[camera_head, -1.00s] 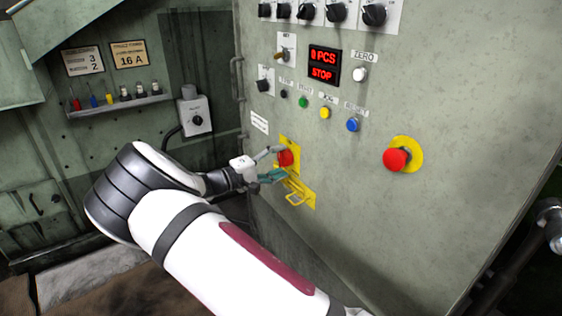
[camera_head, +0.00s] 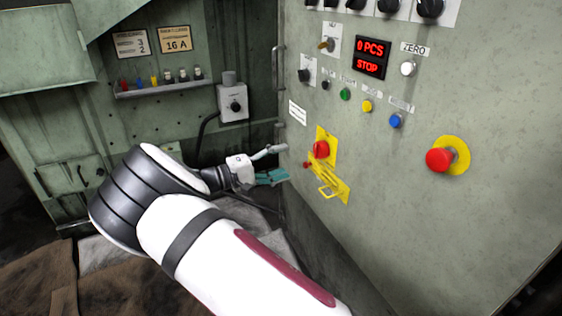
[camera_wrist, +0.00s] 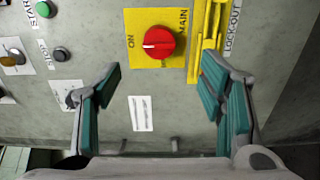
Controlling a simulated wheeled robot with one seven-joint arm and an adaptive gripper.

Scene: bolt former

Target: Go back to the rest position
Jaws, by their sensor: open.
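My gripper (camera_head: 279,164) is open and empty, in front of the grey control panel (camera_head: 420,215) and to the left of the red main switch (camera_head: 320,149) on its yellow plate. In the wrist view, my gripper (camera_wrist: 165,100) shows its two teal-padded fingers spread apart. The red switch (camera_wrist: 159,42) lies beyond them, apart from both fingers, with its white mark toward ON. The yellow lockout bracket (camera_wrist: 206,45) is beside the switch, and also shows in the head view (camera_head: 330,187). No rest position is marked in view.
A red emergency button (camera_head: 440,160) sticks out at the panel's right. The display (camera_head: 370,57) reads 0 PCS and STOP. A shelf (camera_head: 170,89) with small coloured items and a grey switch box (camera_head: 233,103) are on the back wall. The floor is at lower left.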

